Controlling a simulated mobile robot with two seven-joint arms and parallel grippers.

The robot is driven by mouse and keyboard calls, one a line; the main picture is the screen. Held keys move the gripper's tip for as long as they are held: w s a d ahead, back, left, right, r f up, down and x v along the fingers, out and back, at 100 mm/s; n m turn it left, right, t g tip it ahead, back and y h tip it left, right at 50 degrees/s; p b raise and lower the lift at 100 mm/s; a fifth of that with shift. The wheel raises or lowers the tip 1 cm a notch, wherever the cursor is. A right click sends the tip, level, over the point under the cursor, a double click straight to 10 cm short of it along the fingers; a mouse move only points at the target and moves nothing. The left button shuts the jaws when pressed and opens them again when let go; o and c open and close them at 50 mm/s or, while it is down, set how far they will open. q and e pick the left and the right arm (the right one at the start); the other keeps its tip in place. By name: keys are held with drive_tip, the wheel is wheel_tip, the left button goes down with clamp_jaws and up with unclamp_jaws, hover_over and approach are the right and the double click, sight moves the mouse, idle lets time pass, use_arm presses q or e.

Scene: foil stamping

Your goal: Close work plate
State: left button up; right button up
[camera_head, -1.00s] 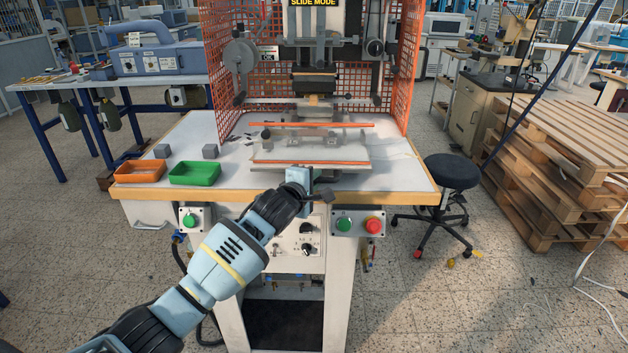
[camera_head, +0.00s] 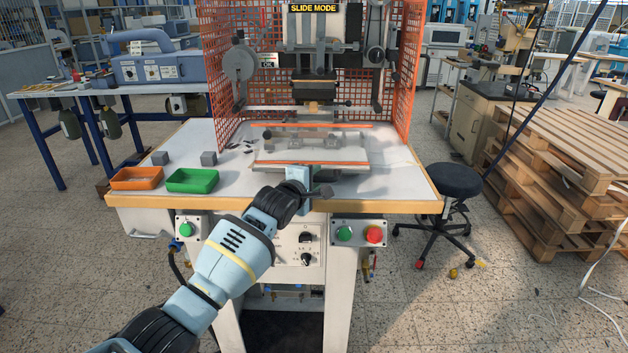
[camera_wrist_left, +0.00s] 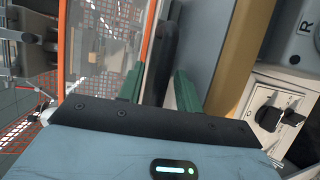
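The work plate (camera_head: 311,164) is a flat, pale slide with an orange strip, low in front of the press head and near the table's front edge. My left gripper (camera_head: 300,178) is at this handle. The plate's orange edge (camera_wrist_left: 144,28) runs just beside the fingers. My right gripper is not in view.
An orange mesh guard (camera_head: 405,75) encloses the press at the sides and back. Orange (camera_head: 136,178) and green (camera_head: 193,180) bins sit left on the table. Buttons and knobs (camera_head: 306,240) are below the front edge. A black stool (camera_head: 453,180) stands at right.

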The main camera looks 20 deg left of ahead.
use_arm(q)
drive_tip(key=shift+s, duration=0.1)
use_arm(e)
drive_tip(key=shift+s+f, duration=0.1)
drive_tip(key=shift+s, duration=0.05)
